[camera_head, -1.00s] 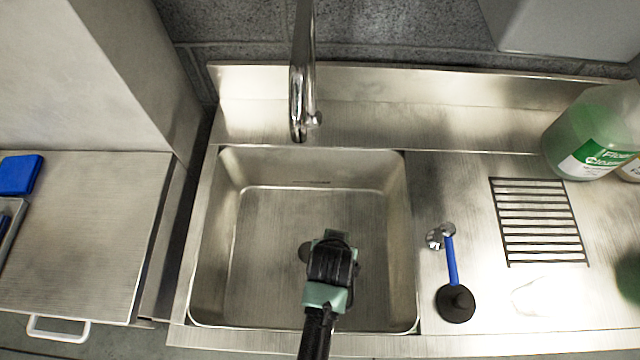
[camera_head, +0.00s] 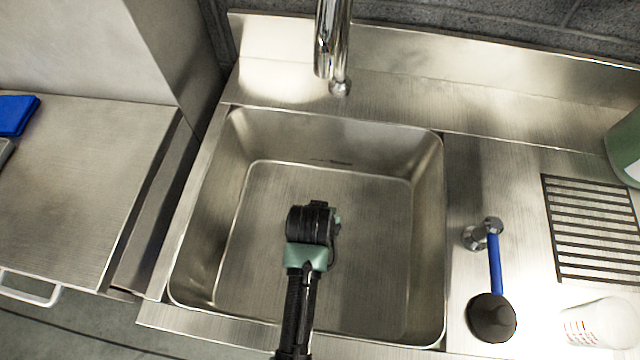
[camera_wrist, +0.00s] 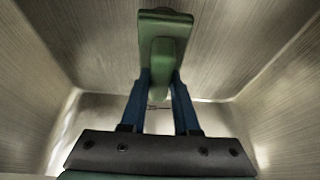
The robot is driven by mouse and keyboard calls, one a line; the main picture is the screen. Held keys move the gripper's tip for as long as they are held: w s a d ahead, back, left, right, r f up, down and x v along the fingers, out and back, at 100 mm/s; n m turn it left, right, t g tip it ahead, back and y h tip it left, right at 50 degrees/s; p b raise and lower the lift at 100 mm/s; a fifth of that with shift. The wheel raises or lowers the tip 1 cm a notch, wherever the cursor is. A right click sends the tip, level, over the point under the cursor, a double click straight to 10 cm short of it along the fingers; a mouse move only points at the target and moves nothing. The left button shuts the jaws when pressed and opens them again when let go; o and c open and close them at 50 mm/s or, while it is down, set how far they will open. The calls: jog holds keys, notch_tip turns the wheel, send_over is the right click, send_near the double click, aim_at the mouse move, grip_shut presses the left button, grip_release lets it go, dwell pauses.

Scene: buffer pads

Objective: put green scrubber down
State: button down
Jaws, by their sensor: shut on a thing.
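The green scrubber (camera_wrist: 165,38) shows in the wrist view, with its grip between the blue fingers of my gripper (camera_wrist: 161,85). My gripper is shut on it. In the head view my gripper (camera_head: 322,212) is over the sink basin, and my wrist hides nearly all of the scrubber; only a small green bit shows at its right side. The metal sink (camera_head: 375,255) is otherwise empty. I cannot tell whether the scrubber touches the basin floor.
A faucet (camera_head: 331,45) stands behind the sink. A blue pad (camera_head: 15,114) lies at the left.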

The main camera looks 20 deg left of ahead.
jog(key=shift+f+b, duration=0.3)
jog(key=shift+f, duration=1.55)
jog(key=shift+f, duration=0.2)
jog(key=c, duration=0.7)
grip_release()
jog(key=shift+o, duration=0.2)
jog(key=shift+r, duration=0.15)
jog(key=p+v, duration=0.2)
jog(key=v, duration=1)
